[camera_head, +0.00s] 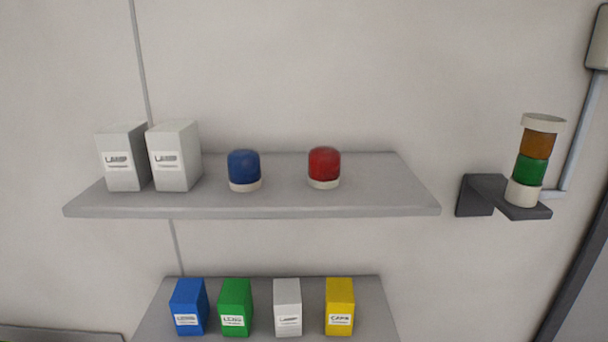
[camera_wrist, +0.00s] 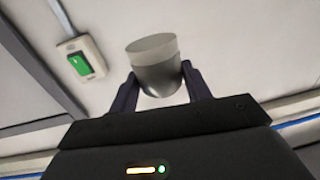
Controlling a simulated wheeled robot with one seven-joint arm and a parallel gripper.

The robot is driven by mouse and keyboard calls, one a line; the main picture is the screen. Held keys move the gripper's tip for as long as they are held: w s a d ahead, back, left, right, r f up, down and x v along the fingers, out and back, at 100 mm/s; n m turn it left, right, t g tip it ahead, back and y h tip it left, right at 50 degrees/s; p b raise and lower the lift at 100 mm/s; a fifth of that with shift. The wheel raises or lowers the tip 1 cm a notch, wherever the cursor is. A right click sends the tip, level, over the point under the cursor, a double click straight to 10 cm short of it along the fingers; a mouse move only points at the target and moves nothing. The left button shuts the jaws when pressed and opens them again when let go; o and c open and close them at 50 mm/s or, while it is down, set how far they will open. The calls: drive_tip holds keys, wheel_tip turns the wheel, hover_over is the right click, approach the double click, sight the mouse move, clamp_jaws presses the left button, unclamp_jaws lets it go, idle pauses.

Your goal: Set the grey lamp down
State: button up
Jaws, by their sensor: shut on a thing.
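The grey lamp (camera_wrist: 160,75) is a short dark-grey dome with a pale base ring, seen in the wrist view between the two fingers. My gripper (camera_wrist: 160,84) is shut on it. The lamp is held in front of a pale wall, and its pale base is at the top of the picture. Neither my gripper nor the grey lamp shows in the head view.
The upper shelf (camera_head: 260,208) holds two white boxes (camera_head: 175,157), a blue lamp (camera_head: 244,168) and a red lamp (camera_head: 324,166). Bare shelf lies right of the red lamp. A stacked signal tower (camera_head: 531,168) stands on a dark wall bracket (camera_head: 481,194). A lower shelf (camera_head: 376,308) holds several coloured boxes.

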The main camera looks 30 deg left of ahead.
drive_tip(key=a+f+n+g+y+b, duration=0.1)
drive_tip(key=a+f+n+g+y, duration=0.15)
drive_tip(key=a, duration=0.55)
drive_tip(key=a+f+n+g+y+b, duration=0.2)
drive_tip(key=a+f+g, duration=0.1)
drive_tip(key=a, duration=0.5)
drive_tip(key=n+g+y+b, duration=0.2)
drive_tip(key=n+g+y, duration=0.1)
drive_tip(key=n+g, duration=0.25)
hover_over(372, 184)
drive_tip(key=w+d, duration=0.2)
drive_tip(key=d, duration=0.2)
wheel_tip(372, 184, down, 4)
drive_tip(key=m, duration=0.1)
drive_tip(key=shift+d+f+g+h, duration=0.1)
drive_tip(key=shift+d+g+h, duration=0.15)
drive_tip(key=shift+g, duration=0.15)
drive_tip(key=shift+f, duration=2.9)
drive_tip(key=shift+f, duration=2.1)
